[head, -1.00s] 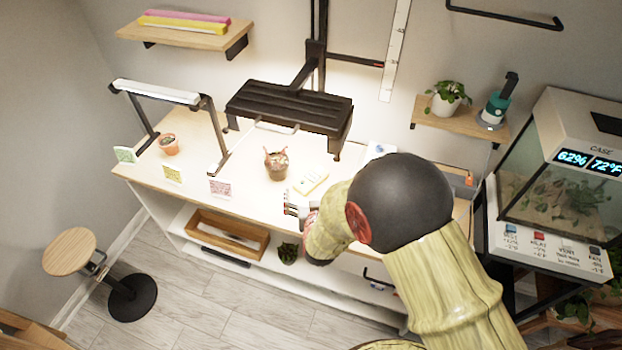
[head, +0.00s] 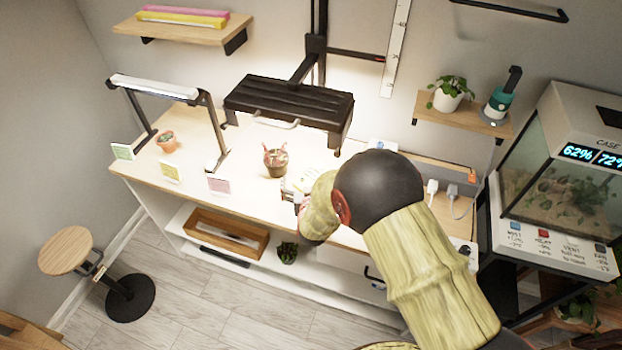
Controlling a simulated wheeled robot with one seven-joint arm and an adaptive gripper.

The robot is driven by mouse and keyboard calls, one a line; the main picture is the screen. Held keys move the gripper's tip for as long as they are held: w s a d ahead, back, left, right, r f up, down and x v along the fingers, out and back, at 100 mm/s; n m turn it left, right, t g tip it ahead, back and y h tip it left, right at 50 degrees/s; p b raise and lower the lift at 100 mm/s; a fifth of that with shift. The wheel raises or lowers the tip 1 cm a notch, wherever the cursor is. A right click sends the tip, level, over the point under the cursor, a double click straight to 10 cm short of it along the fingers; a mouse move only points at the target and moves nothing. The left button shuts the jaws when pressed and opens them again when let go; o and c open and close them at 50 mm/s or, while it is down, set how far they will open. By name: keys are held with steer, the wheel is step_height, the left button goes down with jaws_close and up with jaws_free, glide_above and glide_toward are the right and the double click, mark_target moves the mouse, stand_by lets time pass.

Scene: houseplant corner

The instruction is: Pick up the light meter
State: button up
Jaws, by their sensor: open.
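A small pale item with yellow on it, which looks like the light meter (head: 309,182), lies on the bench top (head: 240,187) just right of a brown pot with a plant (head: 275,163). My gripper (head: 289,190) is over the bench at the near left side of this item. The gripper is open. My arm and the gripper hide much of the item. I cannot tell whether the fingers touch it.
A black lamp hood (head: 288,100) hangs above the bench behind the pot. A white lamp frame (head: 155,88) and a terracotta pot (head: 167,141) are at left. White plugs (head: 432,187) are at right.

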steer(key=shift+c, duration=0.5)
steer(key=c, duration=2.1)
steer(key=shift+r, duration=0.15)
